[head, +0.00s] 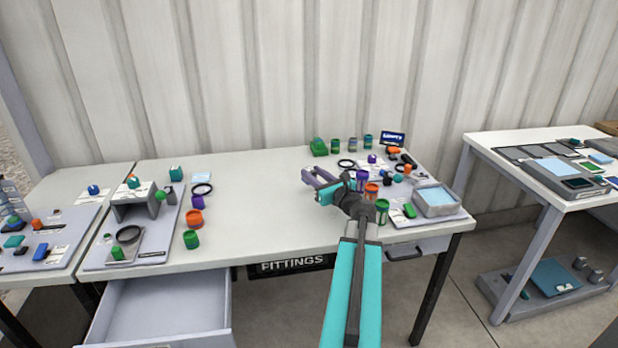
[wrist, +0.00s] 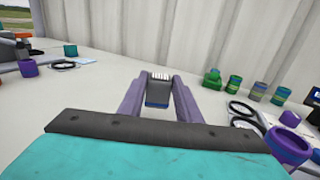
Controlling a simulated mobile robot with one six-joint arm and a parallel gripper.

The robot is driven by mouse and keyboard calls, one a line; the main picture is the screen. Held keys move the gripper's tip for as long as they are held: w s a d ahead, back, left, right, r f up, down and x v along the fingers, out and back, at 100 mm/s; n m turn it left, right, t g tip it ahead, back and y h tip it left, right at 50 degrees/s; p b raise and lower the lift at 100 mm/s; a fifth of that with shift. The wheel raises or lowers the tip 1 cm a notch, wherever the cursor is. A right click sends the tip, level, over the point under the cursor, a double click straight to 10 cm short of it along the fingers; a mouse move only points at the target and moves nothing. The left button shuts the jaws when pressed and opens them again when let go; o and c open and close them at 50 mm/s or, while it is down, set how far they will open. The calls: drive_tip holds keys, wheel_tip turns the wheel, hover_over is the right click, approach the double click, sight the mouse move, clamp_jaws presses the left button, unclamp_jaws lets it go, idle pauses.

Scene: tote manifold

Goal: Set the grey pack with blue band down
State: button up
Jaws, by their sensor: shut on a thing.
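My gripper (head: 318,184) reaches over the middle-right of the long white table, its purple fingers pointing left and away. In the wrist view, my gripper (wrist: 158,84) is shut on the grey pack with blue band (wrist: 157,97). The pack shows a pale ribbed top and a dark blue part between the fingers. In the head view I cannot make the pack out clearly against the fingers. Whether its underside touches the table top (head: 265,215) is hidden.
Bare table lies left of and behind my gripper. Purple, orange and green cans (head: 382,207) stand close at its right, beside a grey tray (head: 436,202). A green block (head: 319,147) and several cans stand at the back. An open drawer (head: 165,308) juts out at the front left.

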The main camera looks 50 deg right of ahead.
sight(310, 167)
drive_tip(key=shift+w+d+f, duration=0.1)
drive_tip(key=shift+w+d, duration=0.4)
drive_tip(key=shift+w, duration=0.35)
drive_tip(key=shift+w+d+f, duration=0.1)
drive_tip(key=shift+w+d, duration=0.4)
drive_tip(key=shift+w, duration=0.3)
drive_tip(key=shift+w+d, duration=0.1)
drive_tip(key=shift+w+d, duration=0.15)
drive_tip(key=shift+w, duration=0.1)
drive_tip(key=shift+w+d+f, duration=0.1)
drive_tip(key=shift+w+f, duration=0.05)
drive_tip(key=shift+f, duration=0.45)
drive_tip(key=shift+w+d+f, duration=0.1)
drive_tip(key=shift+f, duration=0.5)
drive_tip(key=shift+a+f, duration=0.1)
drive_tip(key=shift+f, duration=0.5)
drive_tip(key=shift+f, duration=0.15)
drive_tip(key=o, duration=1.1)
drive_tip(key=shift+c, duration=0.2)
drive_tip(key=shift+s+r, duration=0.1)
drive_tip(key=shift+r, duration=0.1)
drive_tip(key=shift+b+v, duration=0.3)
drive_tip(key=shift+v, duration=5.7)
